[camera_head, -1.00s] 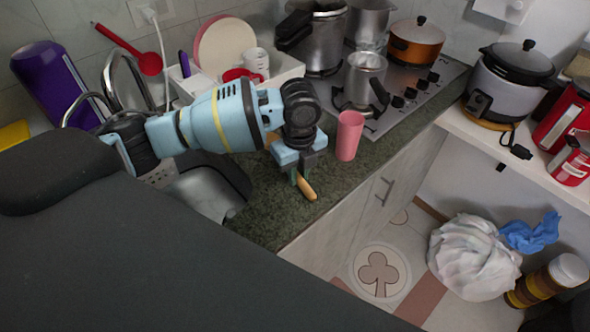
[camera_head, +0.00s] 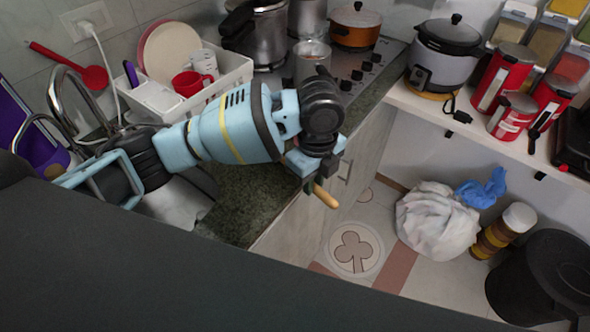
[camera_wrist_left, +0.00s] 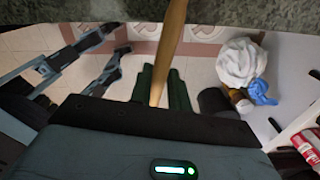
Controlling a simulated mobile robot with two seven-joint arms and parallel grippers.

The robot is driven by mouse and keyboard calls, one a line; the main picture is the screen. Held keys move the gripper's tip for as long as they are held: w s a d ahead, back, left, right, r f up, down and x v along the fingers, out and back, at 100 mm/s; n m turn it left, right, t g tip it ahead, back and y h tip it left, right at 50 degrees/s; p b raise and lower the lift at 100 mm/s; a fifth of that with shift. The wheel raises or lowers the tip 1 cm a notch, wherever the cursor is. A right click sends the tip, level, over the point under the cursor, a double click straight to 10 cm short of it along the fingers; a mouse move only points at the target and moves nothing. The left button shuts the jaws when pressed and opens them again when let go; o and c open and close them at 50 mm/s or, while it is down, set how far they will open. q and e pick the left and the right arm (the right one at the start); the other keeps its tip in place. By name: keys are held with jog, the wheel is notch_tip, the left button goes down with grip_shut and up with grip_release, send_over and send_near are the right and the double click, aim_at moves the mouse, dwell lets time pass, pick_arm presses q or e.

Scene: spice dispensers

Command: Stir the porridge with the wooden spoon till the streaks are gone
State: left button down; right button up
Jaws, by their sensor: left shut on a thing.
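My left gripper (camera_head: 315,178) is shut on the wooden spoon (camera_head: 326,197), whose pale, rounded handle end sticks out below the jaws. In the left wrist view the spoon's shaft (camera_wrist_left: 172,45) runs up from between the fingers (camera_wrist_left: 160,88) past the top edge; its bowl is out of sight. The gripper hangs near the counter's front edge. No porridge is clearly recognisable. A small metal pot (camera_head: 311,65) stands on the stove behind the gripper, its contents too small to make out. Blue-grey arm parts at the left of the wrist view do not clearly show right jaws.
The stove also holds a pressure cooker (camera_head: 262,40) and an orange lidded pot (camera_head: 355,25). A white dish rack (camera_head: 232,72) stands behind my arm. A shelf (camera_head: 480,128) at right carries a rice cooker (camera_head: 445,55) and red tins (camera_head: 503,78). The dark green counter (camera_head: 243,205) is partly bare.

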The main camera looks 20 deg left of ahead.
pick_arm(q)
jog(key=shift+s+d+r, duration=0.1)
jog(key=shift+s+d, duration=0.15)
jog(key=shift+d, duration=0.65)
jog(key=shift+a, duration=0.1)
pick_arm(e)
jog(key=shift+a, duration=0.1)
pick_arm(q)
jog(key=shift+a+r+n, duration=0.1)
jog(key=shift+a+n, duration=0.35)
jog(key=shift+n, duration=0.35)
pick_arm(e)
jog(key=c, duration=0.4)
pick_arm(q)
jog(key=s+a+r+n, duration=0.1)
jog(key=a+n, duration=0.5)
jog(key=n, duration=0.5)
jog(key=s+a+r+n, duration=0.1)
jog(key=s+a+n, duration=0.1)
jog(key=a+n, duration=0.5)
jog(key=n, duration=0.4)
jog(key=shift+s+r+n, duration=0.25)
jog(key=shift+r+n, duration=0.05)
jog(key=shift+r, duration=0.1)
pick_arm(e)
jog(key=shift+w, duration=0.1)
jog(key=shift+c, duration=0.2)
